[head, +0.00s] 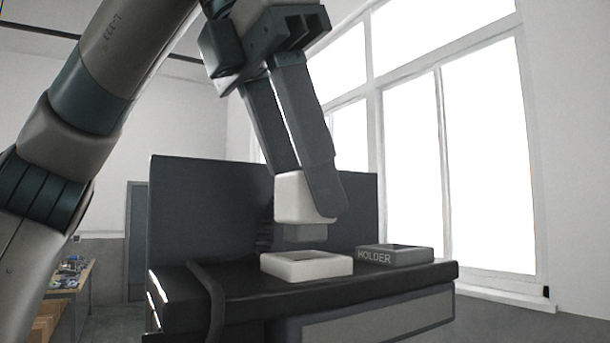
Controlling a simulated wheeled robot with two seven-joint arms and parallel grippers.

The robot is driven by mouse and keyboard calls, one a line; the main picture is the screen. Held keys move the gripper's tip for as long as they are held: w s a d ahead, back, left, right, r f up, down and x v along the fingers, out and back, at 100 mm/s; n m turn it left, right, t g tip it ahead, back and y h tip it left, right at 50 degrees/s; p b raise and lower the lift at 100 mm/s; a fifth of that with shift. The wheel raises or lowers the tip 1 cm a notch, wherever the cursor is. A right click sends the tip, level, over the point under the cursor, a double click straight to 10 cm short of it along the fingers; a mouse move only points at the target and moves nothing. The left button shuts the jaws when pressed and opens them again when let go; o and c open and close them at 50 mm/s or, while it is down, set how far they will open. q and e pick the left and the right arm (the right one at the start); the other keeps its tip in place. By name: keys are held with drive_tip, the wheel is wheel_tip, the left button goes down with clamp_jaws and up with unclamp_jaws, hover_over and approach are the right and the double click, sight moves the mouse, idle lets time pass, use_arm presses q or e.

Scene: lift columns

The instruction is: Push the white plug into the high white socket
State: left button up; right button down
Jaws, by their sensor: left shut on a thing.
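My left gripper (318,207) comes down from the top and is shut on the white plug (292,198). The plug has a white body with a grey lower end (305,233) that points down. It is held just above the white socket (306,274), a low square block with an opening in its top, standing on the dark raised shelf. The grey end shows over the back part of the socket, and a small gap seems to lie between them. The near finger hides part of the plug. My right gripper is not in view.
A grey block marked HOLDER (395,255), with an opening in its top, sits right of the socket on the dark shelf (340,291). A dark upright panel (205,210) stands behind. A black curved cable or bar hangs over the shelf's left front. Windows lie at right.

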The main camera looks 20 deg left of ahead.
use_arm(q)
drive_tip(key=shift+f+b, duration=0.95)
drive_tip(key=shift+f, duration=0.25)
idle(0.4)
drive_tip(key=o, duration=1.6)
drive_tip(key=shift+o, duration=0.2)
drive_tip(key=shift+r, duration=0.15)
drive_tip(key=shift+r+p, duration=3.4)
drive_tip(key=shift+p, duration=0.25)
